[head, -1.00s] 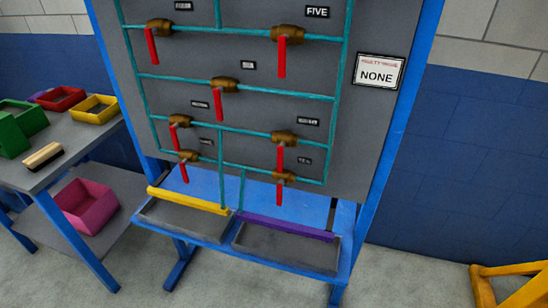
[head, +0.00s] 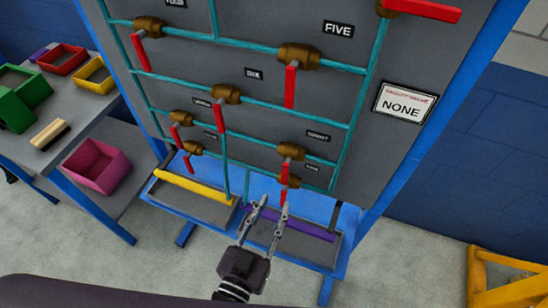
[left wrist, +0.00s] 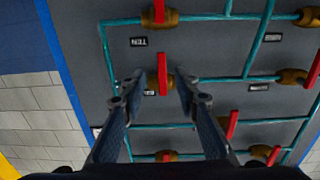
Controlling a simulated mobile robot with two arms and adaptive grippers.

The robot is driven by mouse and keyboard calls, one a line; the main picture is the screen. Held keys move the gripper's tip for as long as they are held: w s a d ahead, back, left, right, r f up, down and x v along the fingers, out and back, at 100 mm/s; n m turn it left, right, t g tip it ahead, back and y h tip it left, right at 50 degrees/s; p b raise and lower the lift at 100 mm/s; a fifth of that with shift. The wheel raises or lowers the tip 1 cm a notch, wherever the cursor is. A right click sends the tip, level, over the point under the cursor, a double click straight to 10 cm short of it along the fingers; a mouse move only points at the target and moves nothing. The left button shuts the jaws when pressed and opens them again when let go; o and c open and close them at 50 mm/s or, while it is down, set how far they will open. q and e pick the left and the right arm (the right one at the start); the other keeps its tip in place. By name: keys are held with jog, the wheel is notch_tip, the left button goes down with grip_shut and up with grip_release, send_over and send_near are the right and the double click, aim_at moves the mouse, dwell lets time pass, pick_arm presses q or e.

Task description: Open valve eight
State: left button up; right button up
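Valve eight (head: 291,151) is a brass valve on a teal horizontal pipe at the panel's lower right. Its red handle (head: 286,172) hangs down, across the pipe. The label beside it (head: 318,136) is small and blurred. My left gripper (head: 270,207) is open and empty, with its fingertips pointing up toward the panel, below valve eight in the head view. In the left wrist view, which is upside down, the open fingers (left wrist: 160,78) frame valve eight's red handle (left wrist: 163,65); contact cannot be told. My right gripper is not in view.
Valve ten (head: 289,181) sits just below valve eight, its handle partly behind my gripper. Other red-handled valves, such as five (head: 300,55) and six (head: 228,94), are around. A purple-edged tray (head: 297,222) lies under the panel. A side table (head: 85,130) holds coloured bins.

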aim_at(284, 177)
pick_arm(q)
jog(key=w, duration=0.2)
jog(key=w+d+r+p, duration=0.1)
jog(key=w, duration=0.3)
jog(key=shift+d+r+p, duration=0.3)
jog(key=shift+r+p, duration=0.1)
jog(key=shift+w+d+f, duration=0.1)
jog(key=shift+w+d, duration=0.1)
jog(key=shift+w, duration=0.5)
grip_shut()
